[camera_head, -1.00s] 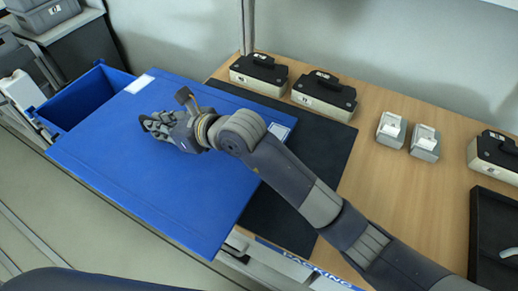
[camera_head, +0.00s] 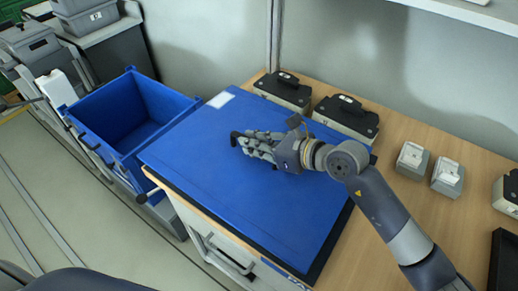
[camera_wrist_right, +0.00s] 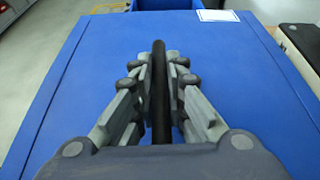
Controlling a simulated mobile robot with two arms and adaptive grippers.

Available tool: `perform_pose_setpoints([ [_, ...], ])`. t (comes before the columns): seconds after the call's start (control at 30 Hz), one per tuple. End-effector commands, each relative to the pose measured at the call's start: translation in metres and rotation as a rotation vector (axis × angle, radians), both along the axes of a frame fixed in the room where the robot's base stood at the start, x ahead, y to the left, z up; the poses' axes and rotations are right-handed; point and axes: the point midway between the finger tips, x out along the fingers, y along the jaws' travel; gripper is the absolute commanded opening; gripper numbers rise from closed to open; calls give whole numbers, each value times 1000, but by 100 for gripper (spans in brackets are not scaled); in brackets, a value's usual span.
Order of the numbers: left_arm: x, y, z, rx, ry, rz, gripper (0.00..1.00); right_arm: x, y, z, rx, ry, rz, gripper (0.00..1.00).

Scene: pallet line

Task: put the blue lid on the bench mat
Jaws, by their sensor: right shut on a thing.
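The blue lid (camera_head: 210,160) is a large flat panel with a white label near its far corner. In the head view it lies over the dark bench mat (camera_head: 327,249), whose edge shows along the lid's right and front sides. I cannot tell whether the lid touches the mat. My right gripper (camera_head: 243,143) is over the lid. In the right wrist view my right gripper (camera_wrist_right: 160,85) is shut on the lid's dark bar handle (camera_wrist_right: 159,70), with the lid (camera_wrist_right: 70,110) spread beneath it. My left gripper is not in view.
An open blue crate (camera_head: 160,128) stands left of the bench. Two black-topped cases (camera_head: 345,116) stand behind the lid, close to its far edge. Small grey boxes (camera_head: 412,158) stand at the right on the wooden bench (camera_head: 470,215).

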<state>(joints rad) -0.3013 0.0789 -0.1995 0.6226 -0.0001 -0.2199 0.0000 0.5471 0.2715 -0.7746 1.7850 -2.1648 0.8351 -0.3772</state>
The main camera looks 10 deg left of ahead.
Motion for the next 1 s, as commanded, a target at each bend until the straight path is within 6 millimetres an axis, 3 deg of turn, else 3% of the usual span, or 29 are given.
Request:
perform_pose_setpoints([
  [0.17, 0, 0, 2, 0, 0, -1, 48, 4, -10, 2, 7, -5, 0, 0],
  [0.43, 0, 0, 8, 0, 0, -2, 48, 4, -10, -28, 6, -3, 0, 0],
  [0.7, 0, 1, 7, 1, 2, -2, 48, 4, -11, -33, 7, -3, -1, 0],
  [0.73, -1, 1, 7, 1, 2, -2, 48, 3, -11, -37, 0, 3, 0, 19],
  [0.8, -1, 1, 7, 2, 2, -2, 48, 3, -11, -37, 0, 2, -1, 33],
  [1.0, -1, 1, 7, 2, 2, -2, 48, 3, -11, -37, 0, 1, 0, 33],
])
